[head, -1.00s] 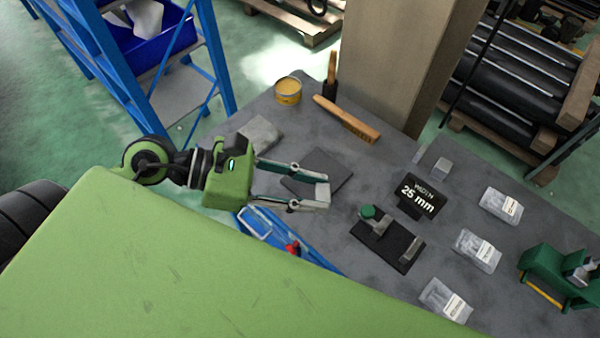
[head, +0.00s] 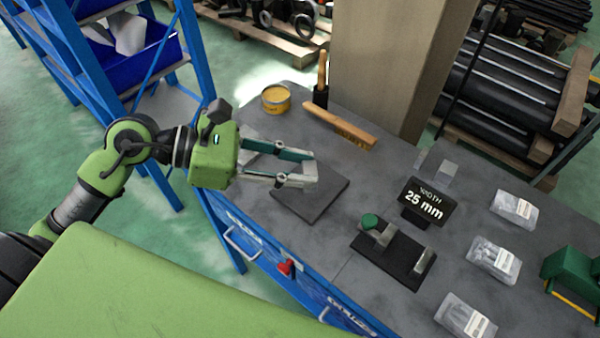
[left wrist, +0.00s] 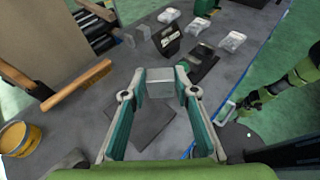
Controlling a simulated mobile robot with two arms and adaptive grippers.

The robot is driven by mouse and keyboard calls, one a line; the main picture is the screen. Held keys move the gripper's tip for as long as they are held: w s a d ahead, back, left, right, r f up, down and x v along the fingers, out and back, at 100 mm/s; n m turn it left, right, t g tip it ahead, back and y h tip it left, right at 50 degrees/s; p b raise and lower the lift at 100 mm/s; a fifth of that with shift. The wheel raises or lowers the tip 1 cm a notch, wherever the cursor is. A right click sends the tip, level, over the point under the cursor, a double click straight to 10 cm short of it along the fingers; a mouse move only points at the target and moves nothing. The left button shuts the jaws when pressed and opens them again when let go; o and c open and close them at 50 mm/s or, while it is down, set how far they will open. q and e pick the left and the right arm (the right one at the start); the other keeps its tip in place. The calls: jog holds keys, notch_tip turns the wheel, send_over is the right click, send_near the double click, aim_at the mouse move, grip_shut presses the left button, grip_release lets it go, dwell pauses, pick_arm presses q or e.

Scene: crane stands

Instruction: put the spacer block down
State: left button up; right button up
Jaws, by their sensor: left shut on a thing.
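My left gripper (head: 312,175) is shut on the spacer block (left wrist: 160,89), a small grey block held between its fingertips. In the head view the fingers largely hide the block. The gripper appears over a dark square mat (head: 318,200) on the grey bench (head: 365,185). In the left wrist view the mat (left wrist: 142,128) shows below and behind the block, with no clear contact between them. Part of a green and black arm of mine shows at the right of the left wrist view; its gripper is not clear.
A black fixture with a green knob (head: 370,221) and a "25 mm" sign (head: 425,203) stand right of the mat. Several clear packets, such as one (head: 514,209), lie farther right. A brush (head: 341,126) and yellow tin (head: 276,98) are behind. Bare bench surrounds the mat.

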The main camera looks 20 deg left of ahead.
pick_arm(q)
jog(key=w+f, duration=0.2)
jog(key=w+a+f+p, duration=0.1)
jog(key=w+f, duration=0.2)
jog(key=f, duration=0.1)
jog(key=shift+w+a, duration=0.25)
jog(key=shift+w, duration=0.15)
notch_tip(320, 180, down, 3)
jog(key=shift+w+f+p, duration=0.1)
jog(key=shift+w+p, duration=0.05)
jog(key=shift+p, duration=0.7)
jog(key=shift+f, duration=0.15)
jog(key=shift+f, duration=0.1)
jog(key=shift+f+b, duration=0.15)
jog(key=shift+b, duration=0.15)
jog(key=o, duration=1.1)
jog(key=shift+o, duration=0.2)
